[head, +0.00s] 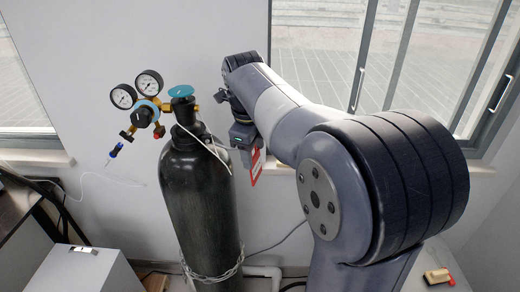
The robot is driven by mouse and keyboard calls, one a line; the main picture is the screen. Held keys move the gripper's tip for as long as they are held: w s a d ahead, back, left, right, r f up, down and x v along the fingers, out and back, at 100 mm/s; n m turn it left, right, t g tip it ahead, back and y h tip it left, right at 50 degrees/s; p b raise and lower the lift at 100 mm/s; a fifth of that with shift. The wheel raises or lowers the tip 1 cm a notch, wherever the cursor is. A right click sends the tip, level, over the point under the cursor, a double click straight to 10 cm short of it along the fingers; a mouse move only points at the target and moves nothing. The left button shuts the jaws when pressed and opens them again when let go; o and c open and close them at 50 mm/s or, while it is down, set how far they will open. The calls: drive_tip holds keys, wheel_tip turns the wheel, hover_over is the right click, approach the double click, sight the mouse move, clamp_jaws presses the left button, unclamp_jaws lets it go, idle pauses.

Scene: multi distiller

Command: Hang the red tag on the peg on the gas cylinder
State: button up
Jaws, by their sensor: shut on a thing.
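The gas cylinder (200,205) is tall and dark and stands upright left of the middle in the head view. Its valve with a teal cap (181,91) is on top. I cannot make out the peg clearly. The red tag (256,167) has a white panel and hangs tilted below my gripper (250,150), just right of the cylinder's shoulder. My gripper is shut on the tag's upper part. The tag looks apart from the cylinder, though the depth between them is hard to tell. The fingertips are small and partly hidden.
A regulator with two gauges (136,92) juts left from the valve. A pale hose (205,145) runs over the cylinder's shoulder, and a chain (212,274) wraps its lower part. A grey box (82,268) stands at lower left. Windows and a wall lie behind.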

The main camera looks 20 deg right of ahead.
drive_tip(key=shift+w+a+f+p, duration=0.1)
drive_tip(key=shift+w+a+p, duration=0.35)
drive_tip(key=shift+w+a, duration=1.25)
drive_tip(key=shift+w+a+f, duration=0.35)
drive_tip(key=shift+a+f, duration=0.1)
drive_tip(key=shift+f, duration=0.05)
drive_tip(key=o, duration=1.3)
drive_tip(key=v, duration=1)
drive_tip(key=shift+r, duration=0.35)
